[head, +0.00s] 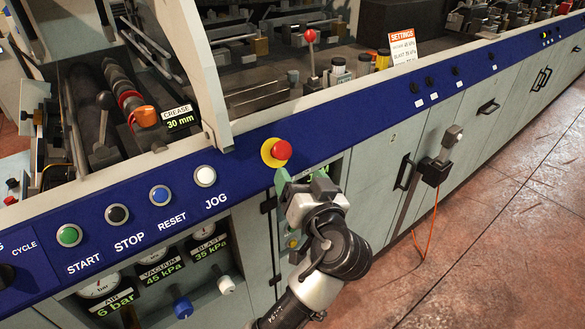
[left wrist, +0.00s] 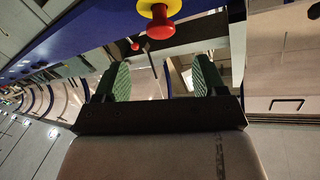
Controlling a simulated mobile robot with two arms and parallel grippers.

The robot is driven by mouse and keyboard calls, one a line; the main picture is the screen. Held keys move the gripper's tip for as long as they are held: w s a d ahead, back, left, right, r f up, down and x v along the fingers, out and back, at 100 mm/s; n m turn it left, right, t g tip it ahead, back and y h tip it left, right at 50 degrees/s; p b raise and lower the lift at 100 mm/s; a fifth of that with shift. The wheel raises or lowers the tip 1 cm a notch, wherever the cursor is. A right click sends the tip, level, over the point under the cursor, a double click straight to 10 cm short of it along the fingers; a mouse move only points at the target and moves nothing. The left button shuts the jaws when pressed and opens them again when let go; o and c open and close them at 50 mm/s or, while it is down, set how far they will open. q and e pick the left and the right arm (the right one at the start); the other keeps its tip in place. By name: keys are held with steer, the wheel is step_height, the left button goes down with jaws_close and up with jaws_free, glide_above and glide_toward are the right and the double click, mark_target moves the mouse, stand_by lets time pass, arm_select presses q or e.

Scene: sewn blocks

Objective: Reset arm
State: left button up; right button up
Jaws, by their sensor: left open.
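My left gripper (head: 299,180) is in front of the machine's blue panel, just below the red emergency stop button (head: 281,150) on its yellow base. In the left wrist view, its two green fingers (left wrist: 161,80) are apart with nothing between them. The red button (left wrist: 160,25) shows beyond the fingertips, near the top edge, apart from them. The blue RESET button (head: 160,195) is to the left on the panel, clear of the gripper. My right gripper is in neither view.
The blue panel (head: 375,108) also carries a green START button (head: 69,235), a black STOP button (head: 117,214) and a white JOG button (head: 205,176). Gauges and knobs sit below. The floor (head: 510,240) at right is open.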

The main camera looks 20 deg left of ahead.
arm_select(q)
steer(key=shift+s+d, duration=0.3)
steer(key=shift+s, duration=0.2)
